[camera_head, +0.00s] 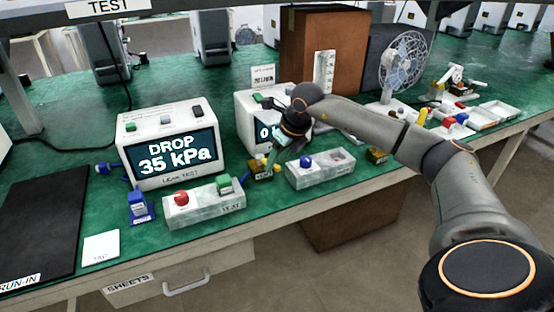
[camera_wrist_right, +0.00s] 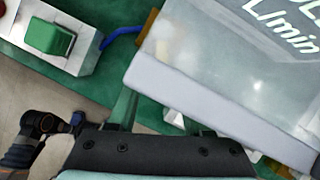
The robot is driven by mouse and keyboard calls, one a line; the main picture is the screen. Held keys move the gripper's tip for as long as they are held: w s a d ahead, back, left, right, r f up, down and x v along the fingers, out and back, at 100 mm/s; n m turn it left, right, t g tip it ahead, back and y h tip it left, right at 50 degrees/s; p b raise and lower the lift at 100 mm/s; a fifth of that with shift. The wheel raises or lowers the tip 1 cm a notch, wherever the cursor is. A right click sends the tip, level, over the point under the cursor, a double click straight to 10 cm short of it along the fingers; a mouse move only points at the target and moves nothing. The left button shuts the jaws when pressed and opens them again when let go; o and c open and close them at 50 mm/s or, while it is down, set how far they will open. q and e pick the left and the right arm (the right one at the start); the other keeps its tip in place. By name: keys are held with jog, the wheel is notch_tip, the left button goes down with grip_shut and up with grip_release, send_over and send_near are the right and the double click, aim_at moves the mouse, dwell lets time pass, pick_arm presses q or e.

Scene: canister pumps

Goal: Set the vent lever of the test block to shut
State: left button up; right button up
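The test block (camera_head: 190,208), a pale grey box marked TEST, sits at the table's front edge. It has a red knob (camera_head: 181,198) on its left and a green lever-like part (camera_head: 223,184) on its right. I cannot tell the lever's setting. The block's end with the green part (camera_wrist_right: 50,36) shows at upper left in the right wrist view. My right gripper (camera_head: 271,160) is right of the block, apart from it, pointing down before the flow meter (camera_head: 245,127). Its fingers look apart with nothing between them. My left gripper is not in the head view.
The leak tester (camera_head: 130,150) reads DROP 35 kPa behind the block. A blue fitting (camera_head: 140,207) stands left of it. A yellow-black part (camera_head: 262,172) lies by my gripper, and a grey block with a blue knob (camera_head: 320,172) is to the right. The meter's casing (camera_wrist_right: 200,90) fills much of the wrist view.

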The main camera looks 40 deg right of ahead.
jog(key=p+v, duration=0.1)
jog(key=v, duration=1.1)
jog(key=shift+r, duration=0.25)
jog(key=shift+c, duration=0.2)
